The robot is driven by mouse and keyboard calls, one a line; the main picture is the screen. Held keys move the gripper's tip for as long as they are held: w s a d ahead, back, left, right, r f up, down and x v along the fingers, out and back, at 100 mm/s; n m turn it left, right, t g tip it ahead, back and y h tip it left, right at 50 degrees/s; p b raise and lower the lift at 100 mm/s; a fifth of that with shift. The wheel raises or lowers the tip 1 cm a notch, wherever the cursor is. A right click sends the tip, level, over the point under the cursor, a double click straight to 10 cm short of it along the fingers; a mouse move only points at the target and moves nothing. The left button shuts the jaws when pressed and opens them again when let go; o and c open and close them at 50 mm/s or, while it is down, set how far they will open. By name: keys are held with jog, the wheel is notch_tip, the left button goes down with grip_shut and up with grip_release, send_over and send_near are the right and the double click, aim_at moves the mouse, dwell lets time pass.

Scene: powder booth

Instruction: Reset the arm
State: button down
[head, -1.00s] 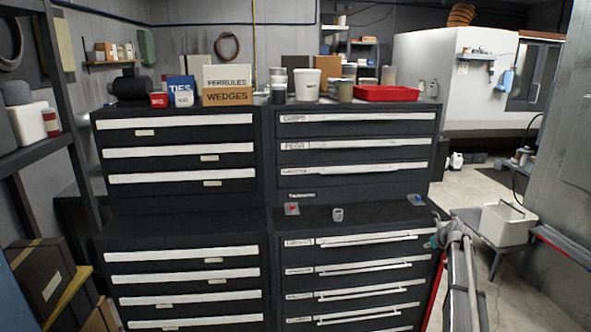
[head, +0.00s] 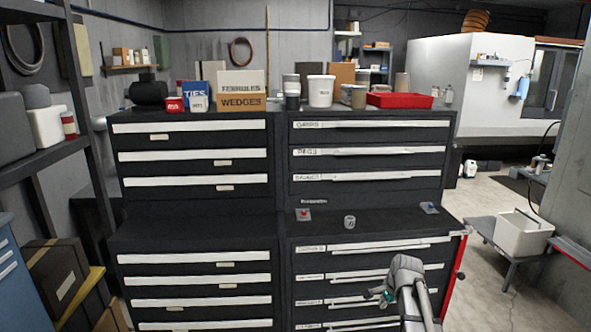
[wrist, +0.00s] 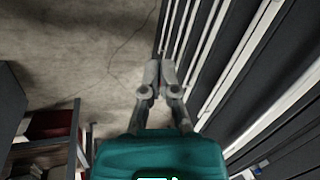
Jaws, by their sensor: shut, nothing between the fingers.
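My gripper (head: 377,297) shows in the head view in front of the lower right drawers, low in the picture. Its teal part points left and my grey arm comes up from the bottom edge. In the wrist view my gripper (wrist: 158,92) has its two grey fingers together with nothing between them. The dark drawer cabinet (head: 283,215) stands behind it. In the wrist view the cabinet's drawer fronts (wrist: 232,85) run along the right side, beside the fingers.
On the cabinet's middle ledge are a small grey cup (head: 350,222), a red-marked piece (head: 304,214) and another small piece (head: 429,208). A white bin (head: 523,231) stands on a low bench at right. Concrete floor (wrist: 80,60) is open left of the fingers.

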jog(key=s+a+n+g, duration=0.1)
jog(key=s+a+n, duration=0.4)
jog(key=s+n, duration=0.2)
jog(key=s+a+n+g+h, duration=0.1)
jog(key=s+a+n, duration=0.4)
jog(key=s, duration=0.6)
jog(key=shift+s+f+n+g+h, duration=0.15)
jog(key=shift+f+n+g+h, duration=0.2)
jog(key=shift+n+g, duration=0.5)
